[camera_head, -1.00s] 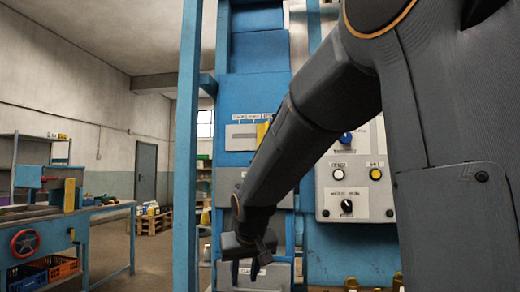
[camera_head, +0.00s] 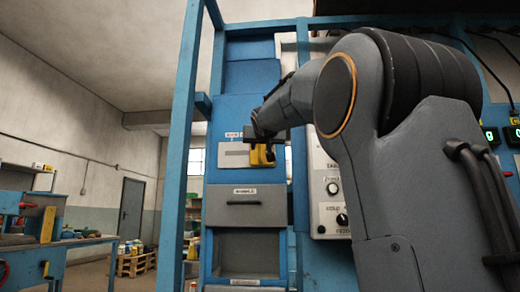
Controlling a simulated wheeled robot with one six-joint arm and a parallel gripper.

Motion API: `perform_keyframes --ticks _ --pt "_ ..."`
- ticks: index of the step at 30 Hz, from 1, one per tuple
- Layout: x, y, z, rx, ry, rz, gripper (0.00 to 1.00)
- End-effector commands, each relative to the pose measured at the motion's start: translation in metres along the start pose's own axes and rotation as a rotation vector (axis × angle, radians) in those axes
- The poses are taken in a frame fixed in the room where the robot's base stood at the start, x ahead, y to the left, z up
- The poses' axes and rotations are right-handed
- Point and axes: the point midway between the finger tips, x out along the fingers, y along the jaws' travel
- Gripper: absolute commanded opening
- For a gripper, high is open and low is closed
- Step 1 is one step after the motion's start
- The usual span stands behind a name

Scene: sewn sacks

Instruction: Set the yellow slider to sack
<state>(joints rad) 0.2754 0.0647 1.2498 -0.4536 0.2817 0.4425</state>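The yellow slider (camera_head: 260,156) sits at the right end of the light grey slotted plate (camera_head: 233,155) on the blue machine. Small labels (camera_head: 233,135) stand above the plate, too small to read. My gripper (camera_head: 267,139) is at the slider, in front of its upper part. The fingers are dark and small in the view. I cannot tell whether they are open, shut or touching the slider. The part of the plate right of the slider is hidden by my arm.
A grey drawer front (camera_head: 247,206) with a handle is below the plate, over an open recess (camera_head: 248,252). A control panel with knobs (camera_head: 333,187) is partly hidden behind my arm. A blue upright post (camera_head: 181,150) stands left of the machine. A workbench (camera_head: 60,243) is at far left.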

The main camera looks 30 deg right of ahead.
Motion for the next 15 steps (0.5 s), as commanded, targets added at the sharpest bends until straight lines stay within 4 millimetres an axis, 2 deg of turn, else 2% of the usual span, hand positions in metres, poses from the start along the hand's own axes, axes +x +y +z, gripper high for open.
perform_keyframes --ticks 6,15 --pt "0.027 0.000 0.000 -0.002 -0.002 0.001 0.31" --pt "0.036 0.000 0.001 -0.001 -0.001 0.000 0.31"
